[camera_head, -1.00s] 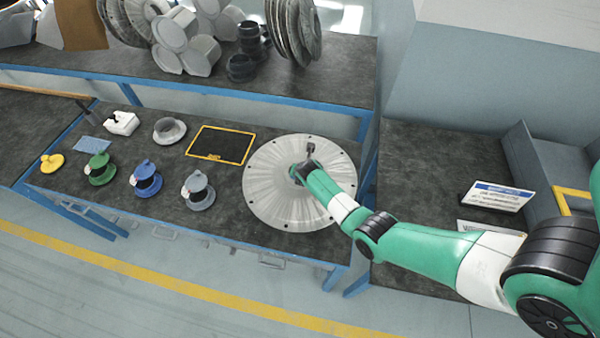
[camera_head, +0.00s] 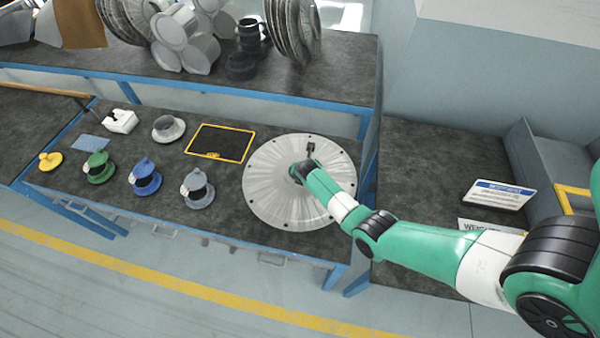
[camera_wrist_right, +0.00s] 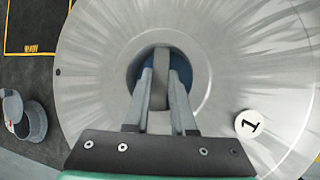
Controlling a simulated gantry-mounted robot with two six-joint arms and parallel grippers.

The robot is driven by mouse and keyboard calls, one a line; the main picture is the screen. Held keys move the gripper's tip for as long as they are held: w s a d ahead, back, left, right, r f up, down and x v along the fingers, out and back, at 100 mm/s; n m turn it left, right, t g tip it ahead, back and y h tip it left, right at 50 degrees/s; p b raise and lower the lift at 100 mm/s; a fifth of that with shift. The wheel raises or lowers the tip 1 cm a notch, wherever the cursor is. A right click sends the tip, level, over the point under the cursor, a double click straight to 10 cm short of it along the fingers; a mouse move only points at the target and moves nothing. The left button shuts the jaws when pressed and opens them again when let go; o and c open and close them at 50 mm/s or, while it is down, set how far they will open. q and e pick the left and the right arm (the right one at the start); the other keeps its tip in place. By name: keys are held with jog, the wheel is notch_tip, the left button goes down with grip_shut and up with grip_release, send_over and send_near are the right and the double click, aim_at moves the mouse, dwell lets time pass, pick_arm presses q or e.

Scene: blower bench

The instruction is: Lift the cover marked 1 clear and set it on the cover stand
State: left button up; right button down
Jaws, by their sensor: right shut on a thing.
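The cover marked 1 is a large round metal disc (camera_head: 270,195) at the right end of the bench in the head view. Its face (camera_wrist_right: 95,75) fills most of the right wrist view, with a white round tag (camera_wrist_right: 250,124) reading 1. My right gripper (camera_head: 303,170) is over its centre. In the wrist view, the right gripper's fingers (camera_wrist_right: 162,75) are shut on the grey handle bar at the cover's blue-edged centre. I cannot tell whether the cover is off the bench. I cannot tell which thing is the cover stand. My left gripper is not in view.
A yellow-framed black mat (camera_head: 222,143) lies left of the cover. Grey (camera_head: 198,189), blue (camera_head: 146,177) and green (camera_head: 98,167) flanged parts stand further left. A back shelf (camera_head: 330,80) holds upright discs (camera_head: 290,30). A dark bench (camera_head: 425,160) at right has bare room.

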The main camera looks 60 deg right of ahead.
jog(key=c, duration=0.7)
grip_release()
jog(key=shift+w, duration=0.1)
jog(key=shift+o, duration=0.2)
jog(key=shift+f, duration=0.1)
jog(key=shift+f, duration=0.15)
jog(key=shift+s+a+r, duration=0.1)
jog(key=shift+s+r, duration=0.1)
jog(key=shift+r, duration=0.15)
jog(key=p+v, duration=0.6)
jog(key=v, duration=0.5)
jog(key=shift+w+r, duration=0.1)
